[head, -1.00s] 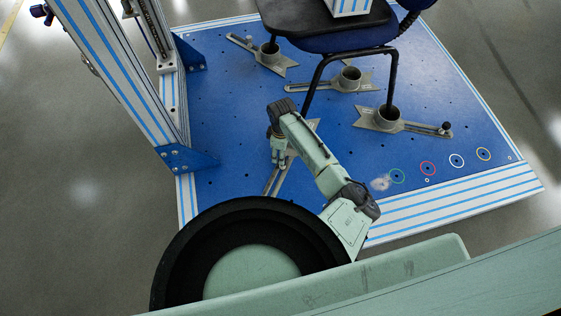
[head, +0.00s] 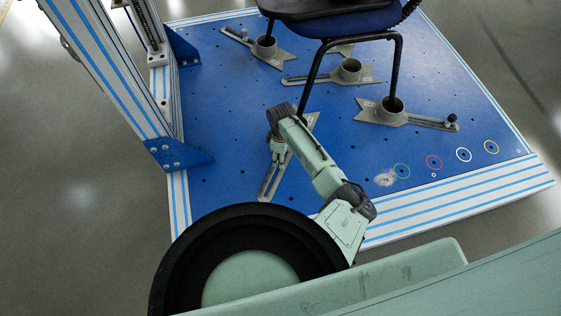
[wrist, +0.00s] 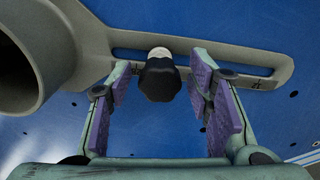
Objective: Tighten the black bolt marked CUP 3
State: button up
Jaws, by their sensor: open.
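In the wrist view a black lobed bolt head (wrist: 160,80) on a pale shank sits at the slot of a grey clamp plate (wrist: 225,65). My gripper (wrist: 160,95) is open, its purple-padded fingers on either side of the bolt head with gaps showing. A small mark on the plate is too unclear to read as CUP 3. In the head view my gripper (head: 278,154) hangs over the near-left clamp plate (head: 270,186), and the bolt there is hidden. Another black bolt (head: 452,118) stands on the right clamp plate (head: 425,121).
A chair (head: 345,24) stands on the blue platform (head: 225,110), its legs near round cups (head: 349,68). A striped upright (head: 110,75) rises at the left. A cup wall (wrist: 30,65) is close left of my gripper. Coloured rings (head: 433,162) mark the right front.

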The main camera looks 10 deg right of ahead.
dwell(0.3)
jog(key=n+b, duration=0.1)
jog(key=n, duration=0.1)
jog(key=shift+d+f+n, duration=0.1)
jog(key=shift+n, duration=0.9)
jog(key=n+b, duration=0.1)
jog(key=n, duration=0.1)
jog(key=shift+n, duration=1)
grip_shut()
jog(key=shift+r+m+p, duration=0.25)
jog(key=shift+m+p, duration=0.45)
jog(key=shift+m, duration=0.4)
jog(key=shift+f+m, duration=0.2)
jog(key=shift+m, duration=0.7)
